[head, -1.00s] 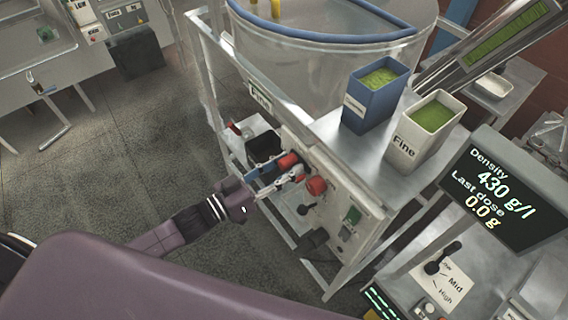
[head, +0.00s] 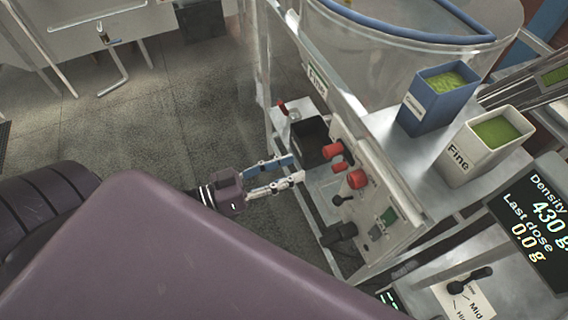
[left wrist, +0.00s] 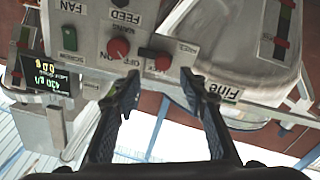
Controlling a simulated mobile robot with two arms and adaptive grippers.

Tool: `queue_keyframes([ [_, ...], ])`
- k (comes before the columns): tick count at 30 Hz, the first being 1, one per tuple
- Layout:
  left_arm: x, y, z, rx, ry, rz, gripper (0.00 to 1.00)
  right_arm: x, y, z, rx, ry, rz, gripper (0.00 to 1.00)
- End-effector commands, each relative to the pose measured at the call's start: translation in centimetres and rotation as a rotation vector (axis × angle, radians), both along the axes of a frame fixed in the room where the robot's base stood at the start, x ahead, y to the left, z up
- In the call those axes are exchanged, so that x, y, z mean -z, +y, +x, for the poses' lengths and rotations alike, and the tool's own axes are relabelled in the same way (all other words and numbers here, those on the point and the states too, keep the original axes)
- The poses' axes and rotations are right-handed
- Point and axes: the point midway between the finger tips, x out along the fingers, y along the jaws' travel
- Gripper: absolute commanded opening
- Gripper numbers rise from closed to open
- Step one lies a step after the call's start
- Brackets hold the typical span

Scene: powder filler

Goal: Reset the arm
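My left gripper (head: 298,166) is in the head view, left of the machine's front panel (head: 375,190). Its two fingers are spread with a gap between them and nothing in it. It is apart from the red knobs (head: 357,179) on the panel. The left wrist view shows the spread fingers (left wrist: 158,85) with the panel (left wrist: 90,20) upside down beyond them. There a red knob (left wrist: 119,48) sits by ON and OFF lettering. My right gripper is in neither view.
A black box (head: 311,137) stands just beyond the fingertips. A blue bin (head: 425,110) and a white "Fine" bin (head: 475,150) stand on the machine's top. A density display (head: 540,215) is at the right. Open floor (head: 130,130) lies to the left.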

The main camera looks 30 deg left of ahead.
Motion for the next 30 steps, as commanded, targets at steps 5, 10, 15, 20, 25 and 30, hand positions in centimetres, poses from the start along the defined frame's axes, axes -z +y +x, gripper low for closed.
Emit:
queue_keyframes([
  [5,0.0,0.5,-0.7,0.0,0.0,0.0,0.39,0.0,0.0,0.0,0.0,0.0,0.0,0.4],
  [10,-0.1,0.6,-0.7,0.0,-0.001,-0.001,0.39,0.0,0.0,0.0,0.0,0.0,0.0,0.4],
  [15,-0.1,0.6,-0.7,0.0,-0.001,-0.001,0.39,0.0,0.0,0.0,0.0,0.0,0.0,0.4],
  [20,-0.1,0.6,-0.7,0.0,-0.001,-0.001,0.39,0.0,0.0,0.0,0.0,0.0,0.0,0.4],
  [25,1.8,1.5,-0.3,-0.032,0.016,0.029,0.39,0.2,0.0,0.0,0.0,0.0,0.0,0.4],
  [30,10.4,5.7,0.8,-0.171,0.114,0.17,0.39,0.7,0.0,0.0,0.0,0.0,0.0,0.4],
])
